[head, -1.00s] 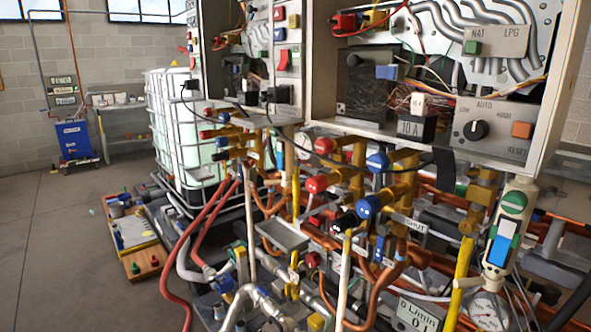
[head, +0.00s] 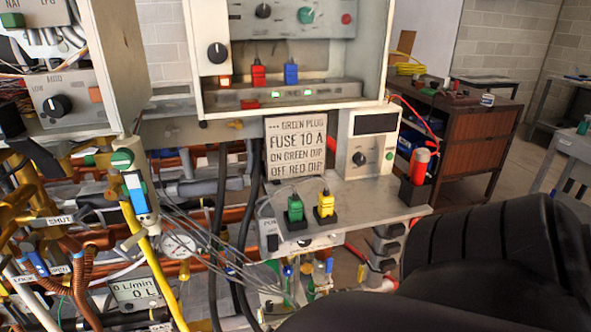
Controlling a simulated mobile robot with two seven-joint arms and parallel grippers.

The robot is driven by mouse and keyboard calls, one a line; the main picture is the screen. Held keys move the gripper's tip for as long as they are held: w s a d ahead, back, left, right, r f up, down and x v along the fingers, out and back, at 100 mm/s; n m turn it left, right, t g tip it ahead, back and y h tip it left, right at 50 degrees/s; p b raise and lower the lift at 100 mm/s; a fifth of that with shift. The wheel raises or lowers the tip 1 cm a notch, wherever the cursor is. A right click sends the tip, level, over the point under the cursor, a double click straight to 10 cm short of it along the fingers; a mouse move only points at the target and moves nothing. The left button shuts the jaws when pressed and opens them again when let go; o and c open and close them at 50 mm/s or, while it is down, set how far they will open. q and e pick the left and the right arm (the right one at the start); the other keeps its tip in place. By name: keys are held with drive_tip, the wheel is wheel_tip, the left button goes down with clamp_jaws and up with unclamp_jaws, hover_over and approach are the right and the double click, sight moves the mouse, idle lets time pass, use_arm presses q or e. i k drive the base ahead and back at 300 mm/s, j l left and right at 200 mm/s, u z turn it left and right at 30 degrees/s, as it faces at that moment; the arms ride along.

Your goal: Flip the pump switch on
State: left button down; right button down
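A white box (head: 315,240) under the grey shelf carries a small dark rocker switch (head: 272,243) at its left end. A partly readable label above it seems to start with "PU". I cannot tell which way the rocker is set. A green plug (head: 295,208) and a yellow plug (head: 325,204) stand on the shelf above. My black arm fills the lower right. Neither gripper shows.
A sign (head: 296,146) reads "FUSE 10 A, on green dip, off red dip". A white control box (head: 367,143) with a knob stands right of it. Pipes and a gauge (head: 179,244) crowd the left. A brown cabinet (head: 455,135) stands behind at right.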

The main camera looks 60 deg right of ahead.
sight(272, 240)
drive_tip(key=z, duration=0.4)
drive_tip(key=j+z, duration=0.15)
drive_tip(key=z, duration=0.3)
drive_tip(key=j+z, duration=0.1)
drive_tip(key=z, duration=0.3)
drive_tip(key=j+z, duration=0.1)
drive_tip(key=z, duration=0.35)
drive_tip(key=j+z, duration=0.1)
drive_tip(key=z, duration=0.3)
drive_tip(key=k, duration=0.6)
